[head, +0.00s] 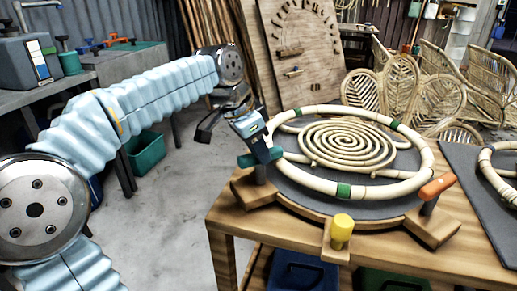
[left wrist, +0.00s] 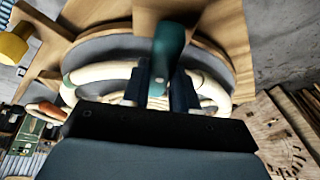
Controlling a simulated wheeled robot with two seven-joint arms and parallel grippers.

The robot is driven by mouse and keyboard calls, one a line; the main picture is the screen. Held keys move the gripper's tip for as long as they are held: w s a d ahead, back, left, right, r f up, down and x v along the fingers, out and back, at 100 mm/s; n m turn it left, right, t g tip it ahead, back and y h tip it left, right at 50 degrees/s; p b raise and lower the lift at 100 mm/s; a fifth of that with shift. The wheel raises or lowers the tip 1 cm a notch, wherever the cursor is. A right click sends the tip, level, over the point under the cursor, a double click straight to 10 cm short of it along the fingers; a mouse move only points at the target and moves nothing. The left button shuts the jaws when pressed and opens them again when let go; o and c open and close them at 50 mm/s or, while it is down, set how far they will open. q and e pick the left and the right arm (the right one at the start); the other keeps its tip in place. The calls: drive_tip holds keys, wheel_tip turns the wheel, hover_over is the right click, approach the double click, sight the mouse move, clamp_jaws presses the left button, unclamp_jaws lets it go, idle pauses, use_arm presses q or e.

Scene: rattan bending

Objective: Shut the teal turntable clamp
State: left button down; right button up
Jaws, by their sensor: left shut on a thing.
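The teal turntable clamp (head: 246,160) stands at the left edge of the round turntable (head: 300,190), its handle lying roughly level beside the rattan ring. My left gripper (head: 266,150) reaches in from the left and is shut on the teal handle, hiding part of it. In the left wrist view the teal handle (left wrist: 170,45) runs between the dark fingers (left wrist: 160,88). The pale rattan ring (head: 376,191) with green bands lies on the turntable around a coiled spiral (head: 340,142). My right gripper is not in view.
An orange clamp (head: 437,186) stands at the turntable's right and a yellow clamp (head: 341,228) at its front. Another mat (head: 470,170) with a ring lies on the right of the wooden table (head: 400,262). A wooden board (head: 300,50) and woven chairs (head: 430,90) stand behind.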

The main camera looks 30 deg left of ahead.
use_arm(q)
drive_tip(key=shift+f, duration=0.2)
drive_tip(key=c, duration=0.9)
unclamp_jaws()
drive_tip(key=shift+r, duration=0.1)
drive_tip(key=v, duration=1.4)
drive_tip(key=shift+w, duration=0.15)
